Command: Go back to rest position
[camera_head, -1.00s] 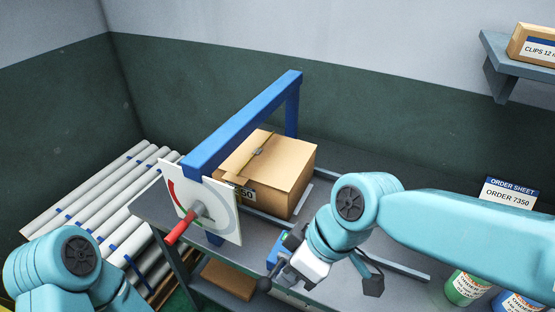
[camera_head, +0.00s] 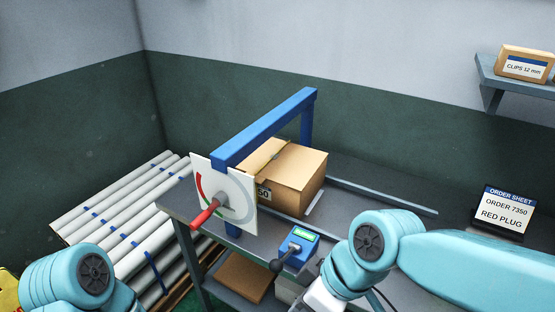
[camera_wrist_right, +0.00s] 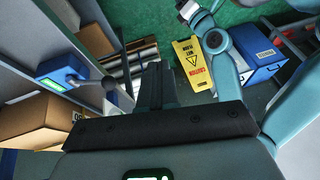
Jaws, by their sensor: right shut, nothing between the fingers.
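My right arm comes in from the right in the head view, bent down at the bottom edge, and its gripper is out of that view. In the right wrist view my right gripper (camera_wrist_right: 157,86) shows as dark fingers, shut and empty, pointing away over the floor. My left arm shows at the lower left of the head view, with its gripper below the frame. A teal arm of mine also shows at the top of the right wrist view, but no fingers can be made out on it.
A bench holds a carton (camera_head: 290,180) under a blue frame (camera_head: 265,125). A dial plate with a red handle (camera_head: 205,213) and a blue device with a lever (camera_head: 298,246) stand in front. Rollers (camera_head: 115,205) lie left. A yellow caution sign (camera_wrist_right: 195,65) and blue box (camera_wrist_right: 250,58) are on the floor.

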